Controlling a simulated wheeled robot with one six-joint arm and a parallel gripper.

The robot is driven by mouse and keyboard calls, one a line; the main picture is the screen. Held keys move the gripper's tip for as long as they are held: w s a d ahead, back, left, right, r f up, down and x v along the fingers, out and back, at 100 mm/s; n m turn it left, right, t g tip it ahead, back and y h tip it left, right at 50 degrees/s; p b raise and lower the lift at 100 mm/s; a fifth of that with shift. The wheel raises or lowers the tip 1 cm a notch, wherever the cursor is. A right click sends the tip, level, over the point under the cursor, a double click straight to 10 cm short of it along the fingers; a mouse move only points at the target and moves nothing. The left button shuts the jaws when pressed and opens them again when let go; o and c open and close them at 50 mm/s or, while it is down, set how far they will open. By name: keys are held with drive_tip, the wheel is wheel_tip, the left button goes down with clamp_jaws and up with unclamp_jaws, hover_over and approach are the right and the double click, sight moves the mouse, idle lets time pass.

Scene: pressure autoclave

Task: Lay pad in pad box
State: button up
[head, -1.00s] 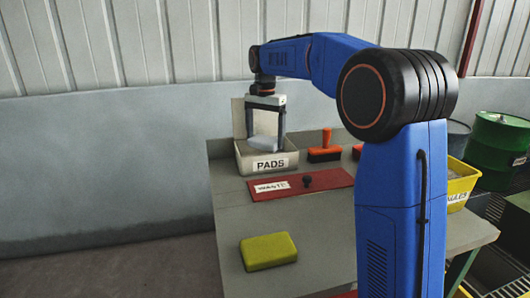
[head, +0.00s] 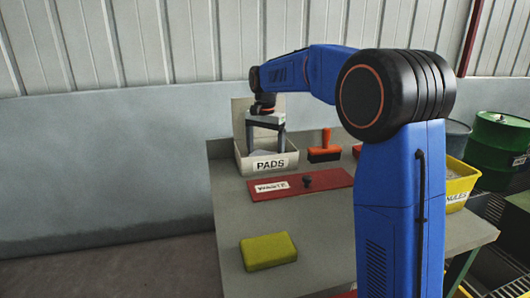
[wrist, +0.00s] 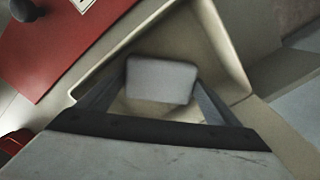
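The pad (wrist: 160,80) is a pale grey block with rounded corners. In the wrist view it lies between my two fingers, and both fingers appear to meet its sides. My gripper (head: 264,148) points down into the beige pad box (head: 241,165), labelled PADS, at the back left of the bench. The fingertips are below the front rim, so the head view hides them and most of the pad. In the wrist view the box wall (wrist: 227,48) surrounds the pad. I cannot tell whether the pad touches the box floor.
A red lid (head: 320,181) labelled WASTE, with a black knob, lies in front of the box. An orange-handled brush (head: 325,150) stands to its right. A yellow-green block (head: 268,250) lies nearer. A yellow bin (head: 459,185) is at right.

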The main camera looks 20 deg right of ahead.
drive_tip(key=shift+o, duration=1.3)
drive_tip(key=shift+r, duration=0.1)
wheel_tip(320, 180, up, 12)
drive_tip(key=shift+s, duration=0.1)
